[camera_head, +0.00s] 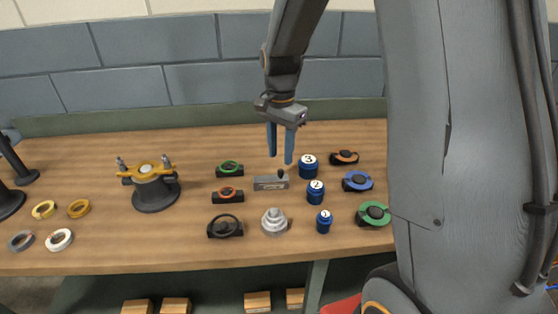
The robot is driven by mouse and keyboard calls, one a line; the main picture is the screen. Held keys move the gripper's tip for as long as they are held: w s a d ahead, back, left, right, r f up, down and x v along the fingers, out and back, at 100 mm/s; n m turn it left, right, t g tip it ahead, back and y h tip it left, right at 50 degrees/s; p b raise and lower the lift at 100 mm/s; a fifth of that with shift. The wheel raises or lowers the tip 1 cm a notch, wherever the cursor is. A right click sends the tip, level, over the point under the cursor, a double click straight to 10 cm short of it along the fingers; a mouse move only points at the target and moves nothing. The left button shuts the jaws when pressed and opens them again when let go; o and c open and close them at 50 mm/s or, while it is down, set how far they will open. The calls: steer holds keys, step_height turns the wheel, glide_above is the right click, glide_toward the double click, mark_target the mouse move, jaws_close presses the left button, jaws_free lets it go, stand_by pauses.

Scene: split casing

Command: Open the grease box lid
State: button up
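A small grey box with a black knob (281,174) on top sits at the middle of the workbench; it appears to be the grease box (266,184). Faint lettering on its front is too small to read, and its lid looks shut. My gripper (280,158) points down above the box, just behind or over its knob. Its two blue fingers are apart with nothing between them. The fingertips appear clear of the box.
Blue numbered cans (316,193) stand right of the box, with ring-topped black blocks around. A stepped grey part (274,222) is in front. A yellow-topped casing (152,187) and loose rings (60,240) are at left. My arm hides the bench's right side.

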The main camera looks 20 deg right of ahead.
mark_target(281, 170)
steer(key=shift+f+p, duration=0.6)
steer(key=shift+f, duration=2.1)
steer(key=shift+c, duration=0.4)
jaws_close()
